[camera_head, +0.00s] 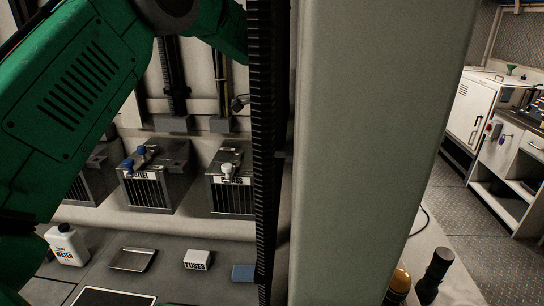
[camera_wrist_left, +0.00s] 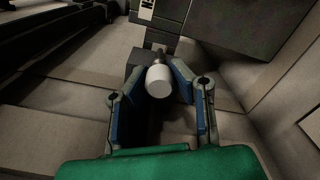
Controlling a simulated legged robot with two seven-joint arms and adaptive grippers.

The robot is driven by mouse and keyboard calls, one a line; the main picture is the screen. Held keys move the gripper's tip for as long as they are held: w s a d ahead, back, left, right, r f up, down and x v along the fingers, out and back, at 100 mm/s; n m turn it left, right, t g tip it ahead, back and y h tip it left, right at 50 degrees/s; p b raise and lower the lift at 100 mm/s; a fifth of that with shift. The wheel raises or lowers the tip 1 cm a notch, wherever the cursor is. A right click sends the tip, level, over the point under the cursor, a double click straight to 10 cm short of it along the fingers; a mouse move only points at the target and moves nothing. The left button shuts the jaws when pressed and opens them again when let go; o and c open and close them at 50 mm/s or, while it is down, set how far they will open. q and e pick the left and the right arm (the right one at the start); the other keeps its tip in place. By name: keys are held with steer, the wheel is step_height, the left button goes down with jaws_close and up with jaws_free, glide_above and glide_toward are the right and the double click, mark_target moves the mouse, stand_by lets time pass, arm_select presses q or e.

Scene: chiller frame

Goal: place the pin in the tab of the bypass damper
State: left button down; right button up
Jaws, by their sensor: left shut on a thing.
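In the left wrist view my left gripper (camera_wrist_left: 157,84) is shut on a white cylindrical piece with a rounded end, which looks like the pin (camera_wrist_left: 159,82). Its blue-padded fingers are on either side of it. A darker, narrower part shows beyond the white end, by a dark block. I cannot tell whether it touches the block. The tab of the bypass damper cannot be made out for sure. In the head view my green left arm comes in from the left, but its gripper is out of sight. My right gripper is in neither view.
In the head view, dark labelled boxes (camera_head: 156,190) with blue or white fittings stand on a ledge. Below are a white water bottle (camera_head: 66,246), a metal tray (camera_head: 133,259), a fuses box (camera_head: 197,260) and a blue block (camera_head: 243,273). A wide pale column (camera_head: 375,130) blocks the middle.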

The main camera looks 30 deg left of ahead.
arm_select(q)
step_height(320, 180, down, 4)
steer(key=shift+r+p, duration=0.1)
steer(key=shift+p, duration=0.4)
steer(key=shift+w+d+f, duration=0.1)
steer(key=shift+f, duration=0.15)
steer(key=shift+f, duration=0.1)
steer(key=c, duration=1.4)
jaws_free()
step_height(320, 180, up, 12)
steer(key=shift+r+b, duration=0.15)
steer(key=shift+b, duration=0.5)
